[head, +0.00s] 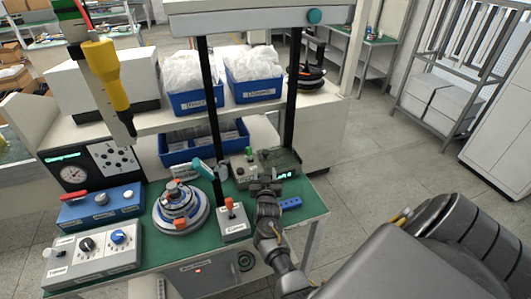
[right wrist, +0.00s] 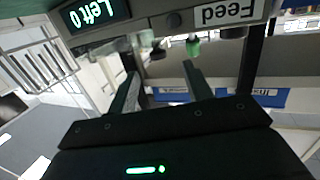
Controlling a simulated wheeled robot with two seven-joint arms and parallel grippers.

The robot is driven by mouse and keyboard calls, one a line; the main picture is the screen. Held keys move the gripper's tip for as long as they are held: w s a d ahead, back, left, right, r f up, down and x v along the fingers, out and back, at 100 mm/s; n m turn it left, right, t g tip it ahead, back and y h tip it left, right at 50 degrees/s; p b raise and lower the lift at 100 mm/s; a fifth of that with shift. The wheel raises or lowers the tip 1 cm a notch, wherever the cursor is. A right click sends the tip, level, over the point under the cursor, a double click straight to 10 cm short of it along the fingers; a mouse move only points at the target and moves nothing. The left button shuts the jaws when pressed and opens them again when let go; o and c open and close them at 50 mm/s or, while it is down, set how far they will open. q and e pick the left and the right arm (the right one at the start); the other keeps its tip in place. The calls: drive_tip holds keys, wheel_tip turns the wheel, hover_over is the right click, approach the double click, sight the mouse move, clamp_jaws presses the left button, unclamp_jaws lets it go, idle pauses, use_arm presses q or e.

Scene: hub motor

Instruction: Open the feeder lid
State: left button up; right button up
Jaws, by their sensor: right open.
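The feeder (head: 284,160) is a grey-green box at the back right of the green bench in the head view. Its front has a lit green display (head: 286,175). In the right wrist view the display (right wrist: 95,12) reads "Left 0", beside a "Feed" label (right wrist: 228,12). A green knob (head: 249,152) stands at the feeder's left side; it also shows in the wrist view (right wrist: 192,47). I cannot tell the lid's position clearly. My right gripper (head: 265,183) is open and empty, close in front of the feeder. My left gripper is out of view.
A round stacked fixture (head: 180,205) and a box with an orange-topped lever (head: 232,220) stand left of my right gripper. A small blue block (head: 290,203) lies to its right. Dark posts (head: 209,105) and a hanging yellow tool (head: 106,75) are upright obstacles.

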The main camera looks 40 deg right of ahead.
sight(266, 155)
drive_tip(key=shift+w+d+r+m+h, duration=0.15)
drive_tip(key=shift+w+r+m+h, duration=0.15)
drive_tip(key=shift+w+h, duration=0.15)
drive_tip(key=shift+d+r+h, duration=0.2)
drive_tip(key=shift+h, duration=0.15)
drive_tip(key=b+x, duration=0.3)
drive_tip(key=x, duration=0.2)
drive_tip(key=b+x, duration=0.3)
drive_tip(key=x, duration=0.1)
drive_tip(key=shift+w+d+f+b, duration=0.25)
drive_tip(key=shift+w+b, duration=0.1)
drive_tip(key=shift+w+d+r, duration=0.2)
drive_tip(key=shift+w+d, duration=0.1)
drive_tip(key=shift+w, duration=0.05)
clamp_jaws()
